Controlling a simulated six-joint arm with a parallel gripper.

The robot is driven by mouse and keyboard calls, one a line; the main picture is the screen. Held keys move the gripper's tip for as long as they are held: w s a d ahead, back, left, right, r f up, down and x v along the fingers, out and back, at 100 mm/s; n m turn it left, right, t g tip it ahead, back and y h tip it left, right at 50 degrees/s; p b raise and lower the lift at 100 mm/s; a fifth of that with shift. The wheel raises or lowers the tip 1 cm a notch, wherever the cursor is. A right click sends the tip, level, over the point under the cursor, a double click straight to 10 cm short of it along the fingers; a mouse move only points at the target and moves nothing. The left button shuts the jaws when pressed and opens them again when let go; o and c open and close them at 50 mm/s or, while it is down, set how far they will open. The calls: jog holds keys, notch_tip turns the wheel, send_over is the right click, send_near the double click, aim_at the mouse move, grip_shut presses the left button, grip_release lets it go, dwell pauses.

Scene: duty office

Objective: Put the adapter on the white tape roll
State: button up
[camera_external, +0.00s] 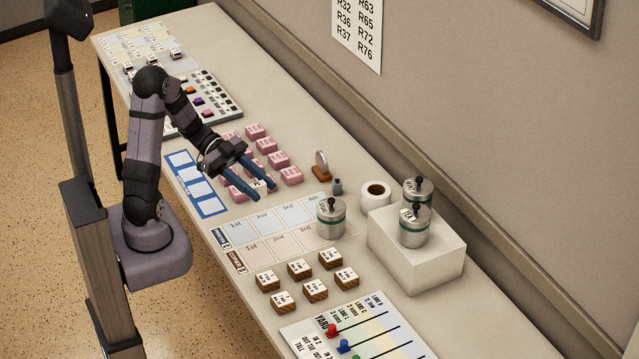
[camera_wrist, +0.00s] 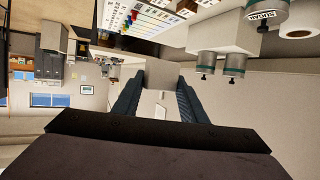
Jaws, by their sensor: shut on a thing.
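The white tape roll (camera_external: 375,194) lies on the table beside the white block, its dark hole facing up. It also shows in the wrist view at the upper right (camera_wrist: 298,22). My gripper (camera_external: 264,192), with blue fingers, is over the pink blocks, left of the roll and apart from it. In the wrist view, the fingers (camera_wrist: 160,90) are shut on a pale, plain block (camera_wrist: 162,72), which I take to be the adapter. In the external view it is mostly hidden, with only a small pale patch showing between the fingers.
A small dark grey item (camera_external: 337,187) and a round-topped stand (camera_external: 321,168) are left of the roll. A metal canister (camera_external: 331,218) is in front; two more stand on the white box (camera_external: 420,260). Pink blocks (camera_external: 279,159) and brown blocks (camera_external: 301,269) occupy the table.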

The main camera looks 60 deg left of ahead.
jog(key=w+a+f+n+t+y+b, duration=0.1)
jog(key=w+a+f+n+t+b, duration=0.1)
jog(key=w, duration=0.6)
jog(key=w+a+f+n+t+y+b, duration=0.1)
jog(key=w+a+f, duration=0.15)
jog(key=w, duration=0.55)
notch_tip(320, 180, up, 5)
jog(key=n+t+y+b, duration=0.4)
jog(key=n+y, duration=0.1)
send_over(376, 190)
jog(key=shift+n+y, duration=0.3)
jog(key=shift+n, duration=0.1)
jog(key=shift+f+b, duration=0.55)
jog(key=shift+f, duration=6.85)
jog(key=shift+f, duration=0.2)
jog(key=o, duration=1)
jog(key=shift+r, duration=0.1)
